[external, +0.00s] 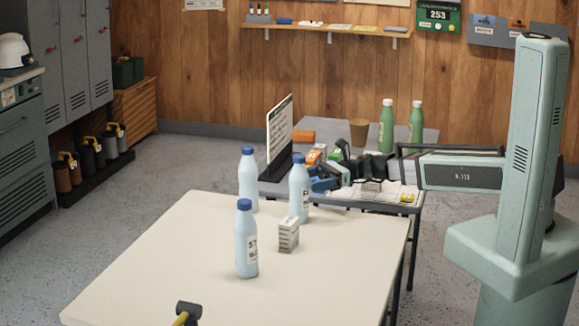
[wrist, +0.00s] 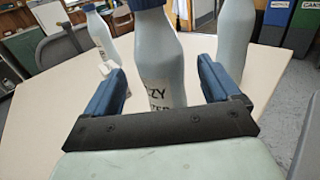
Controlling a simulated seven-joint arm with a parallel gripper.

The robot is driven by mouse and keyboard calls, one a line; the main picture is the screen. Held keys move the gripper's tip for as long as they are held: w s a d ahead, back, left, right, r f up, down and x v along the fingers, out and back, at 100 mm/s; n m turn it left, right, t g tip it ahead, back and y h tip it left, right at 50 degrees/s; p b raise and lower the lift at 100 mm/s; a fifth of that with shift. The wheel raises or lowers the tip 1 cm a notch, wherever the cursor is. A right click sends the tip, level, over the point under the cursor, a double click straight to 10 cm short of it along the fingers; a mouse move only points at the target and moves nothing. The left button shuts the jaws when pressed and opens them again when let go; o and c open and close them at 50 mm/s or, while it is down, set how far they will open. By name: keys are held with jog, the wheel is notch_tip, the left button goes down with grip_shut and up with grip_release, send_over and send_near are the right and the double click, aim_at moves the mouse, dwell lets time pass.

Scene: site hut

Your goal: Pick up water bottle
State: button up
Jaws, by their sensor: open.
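Three pale blue water bottles with blue caps stand upright on the cream table (external: 170,255). One (external: 299,190) is right by my gripper (external: 320,178); in the wrist view this labelled bottle (wrist: 160,65) shows between the two blue fingers (wrist: 157,88). The fingers are open, with a visible gap on each side of it. A second bottle (external: 246,245) stands nearer the front and shows at left in the wrist view (wrist: 100,38). A third (external: 248,182) stands behind and shows at right in the wrist view (wrist: 236,30).
A small white printed box (external: 288,236) stands near the front of the closest bottle. A hammer (external: 188,308) is at the table's front edge. A back table (external: 425,135) holds green bottles (external: 387,125), a brown cup (external: 359,132) and an upright board (external: 280,135).

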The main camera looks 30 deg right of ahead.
aim_at(294, 183)
jog(key=shift+s+a, duration=0.1)
jog(key=shift+a, duration=2.7)
jog(key=c, duration=1.4)
jog(key=shift+r, duration=0.1)
